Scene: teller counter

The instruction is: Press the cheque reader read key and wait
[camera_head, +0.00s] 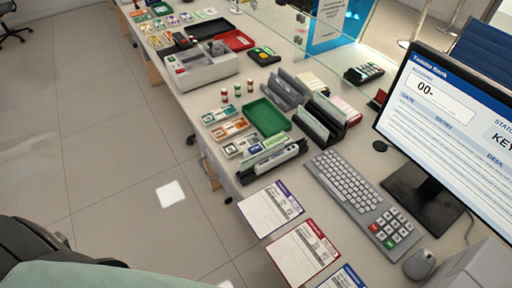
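A slim, long grey and black device (272,163) lies on the counter in front of the green tray and looks like the cheque reader. Its read key is too small to make out. A larger pale grey machine (203,70) stands farther back on the counter, with small coloured marks on its left front; I cannot tell for certain which of the two is the reader. Neither of my grippers is in view, and nothing of mine touches either device.
A keyboard (345,180) with a coloured keypad (394,228), a mouse (419,264) and a monitor (440,115) stand at the right. Printed forms (270,208) lie along the near counter edge. A green tray (266,117) and dark file racks (322,120) stand behind the slim device.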

